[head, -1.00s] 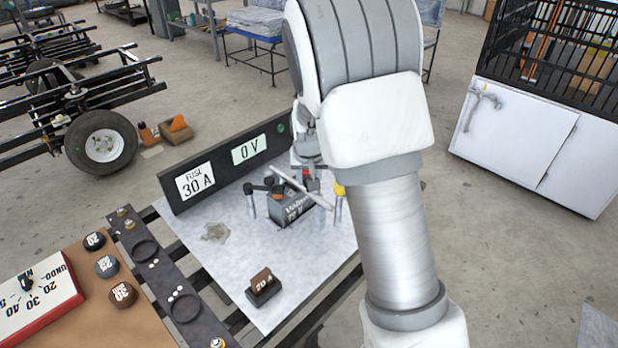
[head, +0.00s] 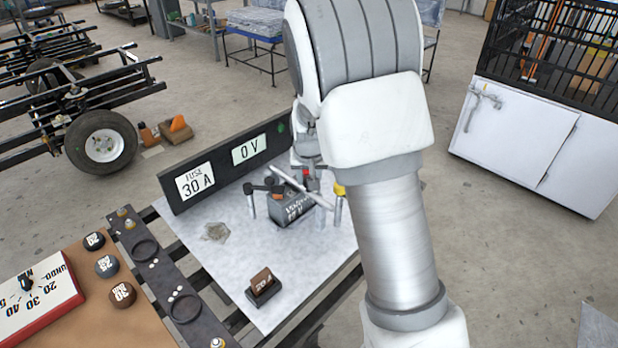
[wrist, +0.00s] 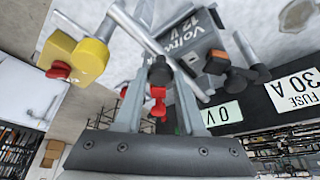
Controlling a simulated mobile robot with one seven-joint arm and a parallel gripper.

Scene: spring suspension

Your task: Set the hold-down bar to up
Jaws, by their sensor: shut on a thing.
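The hold-down bar (head: 318,199) is a pale grey rod lying slantwise across the top of the grey 12 V battery (head: 290,208). In the wrist view the bar (wrist: 137,30) crosses close over the battery (wrist: 190,30). My gripper (wrist: 159,68) is at the bar's middle, its two fingers on either side of a black knob (wrist: 160,73) with red parts below it. It is shut there; the exact contact is partly hidden. In the head view my arm covers most of the gripper.
A yellow piece with a red knob (wrist: 88,60) stands beside the bar, close to my fingers. A black terminal part (wrist: 238,82) is on the other side. The dark panel (head: 218,168) reading 0 V and 30 A stands behind. A brown fuse block (head: 263,283) sits in front.

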